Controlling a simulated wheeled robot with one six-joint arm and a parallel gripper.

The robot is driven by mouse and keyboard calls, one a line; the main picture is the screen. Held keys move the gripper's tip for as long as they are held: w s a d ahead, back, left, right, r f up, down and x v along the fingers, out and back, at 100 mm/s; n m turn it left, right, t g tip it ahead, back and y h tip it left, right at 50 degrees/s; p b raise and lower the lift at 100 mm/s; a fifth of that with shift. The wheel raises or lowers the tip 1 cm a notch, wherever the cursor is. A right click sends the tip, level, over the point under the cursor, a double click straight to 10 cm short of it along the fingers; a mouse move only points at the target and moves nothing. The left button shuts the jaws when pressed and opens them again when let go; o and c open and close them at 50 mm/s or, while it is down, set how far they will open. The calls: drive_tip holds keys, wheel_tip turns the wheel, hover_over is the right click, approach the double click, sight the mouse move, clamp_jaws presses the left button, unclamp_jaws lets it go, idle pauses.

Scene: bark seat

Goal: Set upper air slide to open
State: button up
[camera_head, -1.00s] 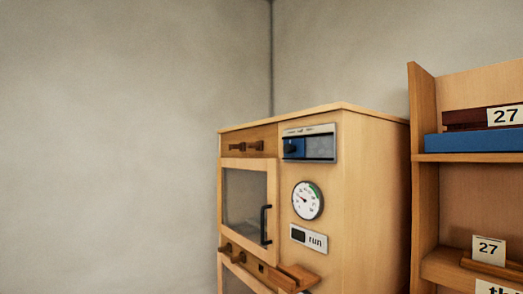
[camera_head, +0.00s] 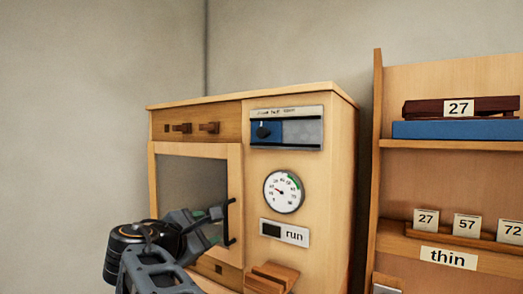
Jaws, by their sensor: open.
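A framed metal panel (camera_head: 302,133) sits at the top of the wooden cabinet's right-hand front. In it is a blue slide plate with a black knob (camera_head: 263,132) at the left end; the right part of the panel shows grey. Small lettering runs along its top edge, too small to read surely. I take this panel as the upper air slide. My gripper (camera_head: 214,226) is open, low in front of the cabinet door, below and left of the panel. Its fingertips overlap the area by the black door handle (camera_head: 230,222); whether they touch it I cannot tell.
The cabinet also bears a wooden strip with pegs (camera_head: 195,128), a glazed door (camera_head: 195,180), a round dial (camera_head: 284,191), a "run" plate (camera_head: 285,233) and a wooden block (camera_head: 272,278) below. A shelf unit (camera_head: 377,165) with numbered cards stands at the right.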

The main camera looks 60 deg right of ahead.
sight(261, 133)
drive_tip(key=s+d+r+n+g+h+p, duration=0.1)
drive_tip(key=s+r+g+h, duration=0.15)
drive_tip(key=r, duration=0.55)
drive_tip(key=s+d+r+g+h, duration=0.2)
drive_tip(key=r+g+h, duration=0.15)
drive_tip(key=r, duration=0.45)
drive_tip(key=shift+t, duration=0.3)
drive_tip(key=p+x, duration=0.1)
drive_tip(key=x, duration=0.3)
drive_tip(key=r+p+x, duration=0.1)
drive_tip(key=p+x, duration=0.1)
drive_tip(key=x, duration=0.2)
drive_tip(key=p+x, duration=0.1)
drive_tip(key=x, duration=0.3)
drive_tip(key=shift+w+a+r+p, duration=0.15)
drive_tip(key=shift+a+r+p, duration=0.05)
drive_tip(key=shift+r+p, duration=0.1)
drive_tip(key=shift+d+r, duration=0.2)
drive_tip(key=shift+d, duration=0.55)
drive_tip(key=shift+c, duration=0.2)
clamp_jaws()
